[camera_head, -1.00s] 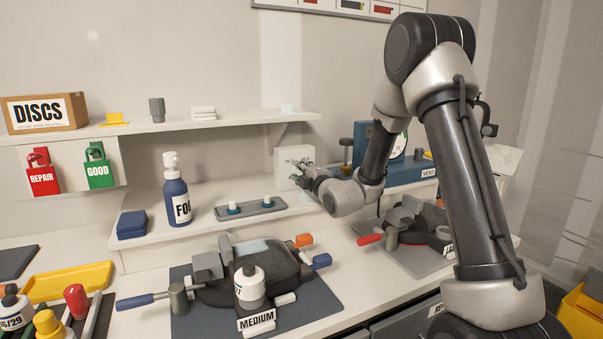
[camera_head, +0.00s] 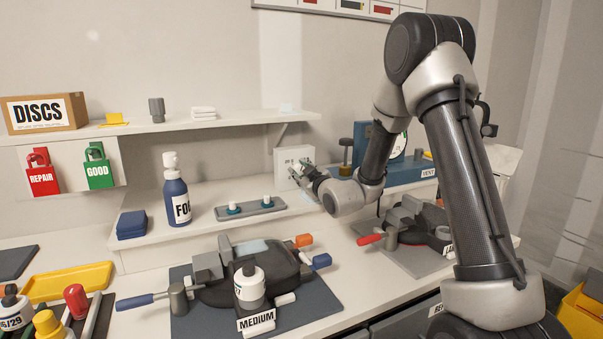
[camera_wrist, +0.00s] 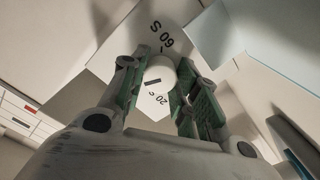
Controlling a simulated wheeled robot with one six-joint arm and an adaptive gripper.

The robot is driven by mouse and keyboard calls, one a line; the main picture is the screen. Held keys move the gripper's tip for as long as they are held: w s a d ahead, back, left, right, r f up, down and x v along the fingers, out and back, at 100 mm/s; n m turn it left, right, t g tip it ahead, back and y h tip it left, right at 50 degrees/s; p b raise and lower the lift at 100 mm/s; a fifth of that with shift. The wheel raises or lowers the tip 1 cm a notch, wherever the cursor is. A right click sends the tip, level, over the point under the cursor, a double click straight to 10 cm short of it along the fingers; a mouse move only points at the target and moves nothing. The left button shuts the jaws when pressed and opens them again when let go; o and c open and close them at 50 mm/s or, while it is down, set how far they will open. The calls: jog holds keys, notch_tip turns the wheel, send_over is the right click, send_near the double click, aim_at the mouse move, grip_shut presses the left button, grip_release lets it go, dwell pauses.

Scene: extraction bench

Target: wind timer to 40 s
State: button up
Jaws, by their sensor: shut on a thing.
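The timer is a white box (camera_head: 292,156) on the bench ledge against the back wall. In the wrist view its pale face (camera_wrist: 143,38) shows the marks "60 S" and "20 S", and a round white knob (camera_wrist: 160,72) with a dark pointer line stands out from it. The other marks are hidden or out of frame. My gripper (camera_head: 299,174) is at the front of the timer. In the wrist view its green-padded fingers (camera_wrist: 158,92) stand on either side of the knob and are shut on it.
A blue device with a gauge (camera_head: 405,170) stands to the right. A shelf (camera_head: 240,120) runs above left.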

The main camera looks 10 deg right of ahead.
jog(key=shift+m, duration=1)
jog(key=o, duration=1)
jog(key=shift+o, duration=0.2)
jog(key=shift+s, duration=0.1)
jog(key=s+d, duration=0.2)
jog(key=s, duration=0.9)
jog(key=shift+s+d, duration=0.15)
jog(key=shift+s, duration=0.2)
